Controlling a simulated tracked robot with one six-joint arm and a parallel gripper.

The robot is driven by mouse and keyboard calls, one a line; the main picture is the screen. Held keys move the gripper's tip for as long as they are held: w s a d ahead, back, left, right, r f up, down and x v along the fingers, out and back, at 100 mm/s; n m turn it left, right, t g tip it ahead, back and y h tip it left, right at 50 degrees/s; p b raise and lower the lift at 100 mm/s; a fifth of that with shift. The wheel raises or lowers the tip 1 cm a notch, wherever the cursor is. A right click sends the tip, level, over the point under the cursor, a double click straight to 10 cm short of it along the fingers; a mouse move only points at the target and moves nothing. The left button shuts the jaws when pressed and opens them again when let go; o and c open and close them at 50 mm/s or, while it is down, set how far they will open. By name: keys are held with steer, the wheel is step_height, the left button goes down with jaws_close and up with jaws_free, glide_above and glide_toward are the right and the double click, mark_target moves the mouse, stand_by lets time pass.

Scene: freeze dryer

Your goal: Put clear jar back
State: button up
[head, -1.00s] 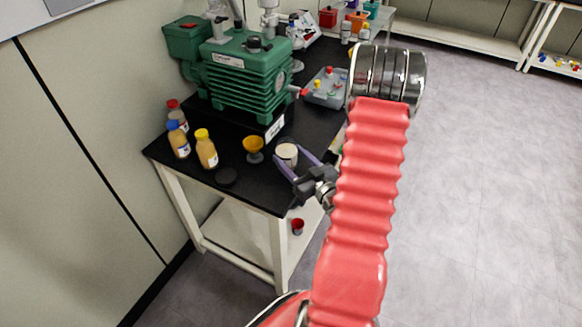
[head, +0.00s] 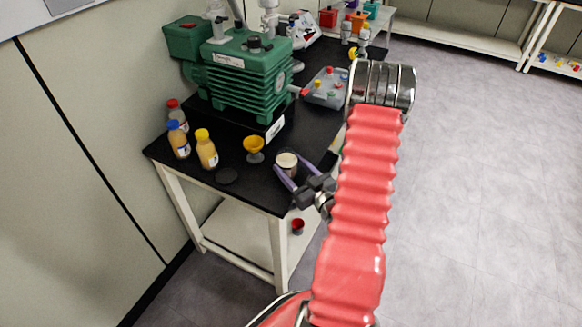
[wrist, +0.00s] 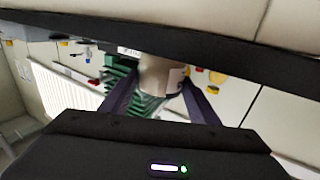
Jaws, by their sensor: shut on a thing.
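The clear jar (head: 287,163) has pale contents and sits between the purple fingers of my gripper (head: 290,172), at the front right corner of the black-topped table. In the wrist view the jar (wrist: 160,76) shows between both fingers (wrist: 152,95), which are shut on it. I cannot tell from these frames whether its base touches the table top.
Several capped bottles (head: 207,149) stand farther left. A green pump (head: 243,75) stands behind, with a grey tray (head: 327,90) to its right.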

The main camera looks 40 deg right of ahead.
steer(key=o, duration=1.3)
steer(key=shift+o, duration=0.2)
steer(key=s+a, duration=0.1)
steer(key=s, duration=1.1)
steer(key=shift+a, duration=0.3)
steer(key=shift+w, duration=0.15)
